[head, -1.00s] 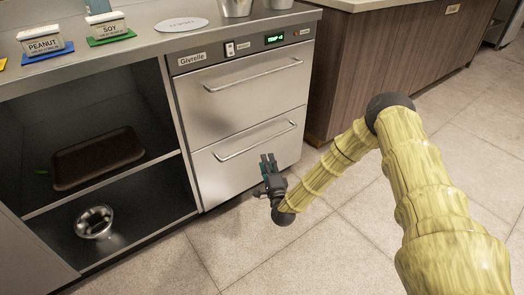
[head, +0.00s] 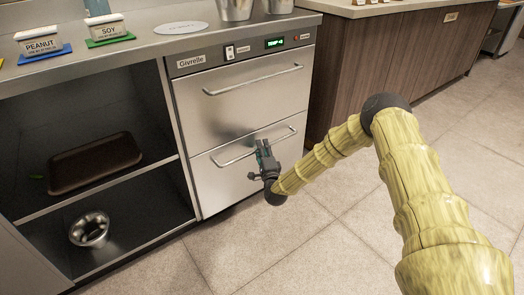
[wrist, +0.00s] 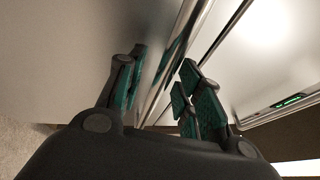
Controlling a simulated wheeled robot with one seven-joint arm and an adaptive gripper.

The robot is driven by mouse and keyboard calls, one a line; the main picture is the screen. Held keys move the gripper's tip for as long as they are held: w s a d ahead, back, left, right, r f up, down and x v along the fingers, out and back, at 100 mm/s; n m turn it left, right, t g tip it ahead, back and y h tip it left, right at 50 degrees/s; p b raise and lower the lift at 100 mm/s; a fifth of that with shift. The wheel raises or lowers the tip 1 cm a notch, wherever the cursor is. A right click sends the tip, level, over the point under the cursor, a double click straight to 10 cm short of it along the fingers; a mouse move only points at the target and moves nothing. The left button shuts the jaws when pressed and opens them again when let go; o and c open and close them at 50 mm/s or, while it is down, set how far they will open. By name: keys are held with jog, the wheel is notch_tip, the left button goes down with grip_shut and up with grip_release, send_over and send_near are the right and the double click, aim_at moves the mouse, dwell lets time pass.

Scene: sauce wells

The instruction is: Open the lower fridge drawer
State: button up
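The lower fridge drawer (head: 228,182) is a steel front with a horizontal bar handle (head: 232,159). It looks shut, flush under the upper drawer (head: 245,100). My gripper (head: 264,148) is in front of the lower drawer, at the right half of its handle. In the wrist view the gripper (wrist: 158,92) is open, with teal-padded fingers on both sides of the handle bar (wrist: 172,65). The bar runs between the fingers with gaps beside it. Whether any finger touches the bar cannot be told.
Open shelves left of the fridge hold a brown tray (head: 95,163) and a metal bowl (head: 90,229). A wooden counter (head: 395,60) stands to the right. The tiled floor (head: 330,235) before the fridge is clear.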

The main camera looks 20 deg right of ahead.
jog(key=shift+w, duration=0.1)
grip_shut()
dwell(0.3)
